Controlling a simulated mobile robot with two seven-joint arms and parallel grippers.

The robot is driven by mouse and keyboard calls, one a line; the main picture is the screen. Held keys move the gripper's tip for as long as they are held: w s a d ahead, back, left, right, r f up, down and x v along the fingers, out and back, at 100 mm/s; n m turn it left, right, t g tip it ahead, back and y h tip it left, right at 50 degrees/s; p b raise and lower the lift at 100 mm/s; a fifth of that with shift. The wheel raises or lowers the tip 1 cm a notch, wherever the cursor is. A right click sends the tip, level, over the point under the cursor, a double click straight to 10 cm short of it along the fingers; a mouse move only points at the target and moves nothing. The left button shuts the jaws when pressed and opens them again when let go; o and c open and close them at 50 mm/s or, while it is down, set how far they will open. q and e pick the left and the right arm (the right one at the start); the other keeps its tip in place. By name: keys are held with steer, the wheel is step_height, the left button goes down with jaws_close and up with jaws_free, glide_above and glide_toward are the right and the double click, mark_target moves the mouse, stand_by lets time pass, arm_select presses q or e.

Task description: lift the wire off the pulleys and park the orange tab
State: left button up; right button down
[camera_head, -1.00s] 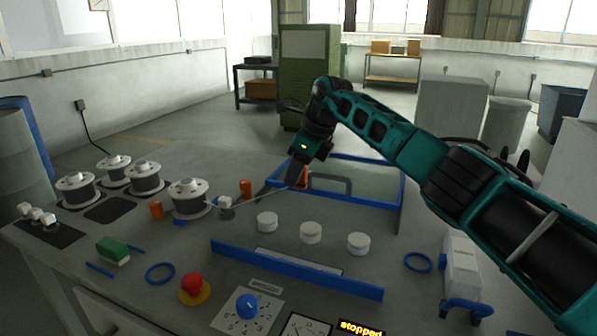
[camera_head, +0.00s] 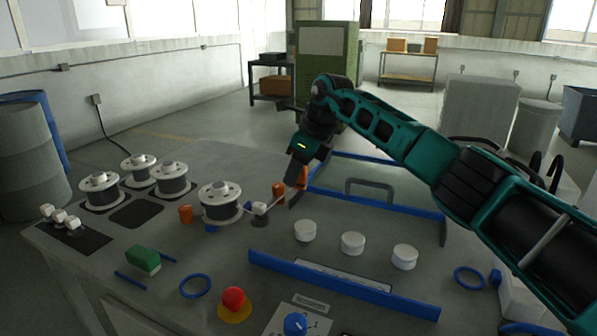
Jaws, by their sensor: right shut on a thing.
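My right gripper (camera_head: 296,190) is shut on the orange tab (camera_head: 303,177), which is mostly hidden by the jaws. It is behind the row of pulleys. A thin pale wire (camera_head: 272,201) runs from near the front spool (camera_head: 221,203) past a small white block (camera_head: 260,207) towards the gripper; its end there is hard to see. Three white pulleys, left (camera_head: 305,230), middle (camera_head: 352,243) and right (camera_head: 404,256), stand on the table with no wire visible on them. My left gripper is out of view.
Orange posts (camera_head: 185,213) (camera_head: 278,192) flank the front spool. A blue bar (camera_head: 340,285) lies before the pulleys. A blue frame (camera_head: 390,205) with a grey handle (camera_head: 369,187) is behind them. A red button (camera_head: 233,299) and blue knob (camera_head: 295,323) are in front.

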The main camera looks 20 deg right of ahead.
steer(key=s+a, duration=0.4)
steer(key=a, duration=0.8)
steer(key=s+a, duration=0.5)
steer(key=a, duration=0.7)
steer(key=shift+s+a+b, duration=0.25)
steer(key=shift+b, duration=0.2)
steer(key=shift+s+a+r, duration=0.1)
steer(key=shift+r, duration=0.15)
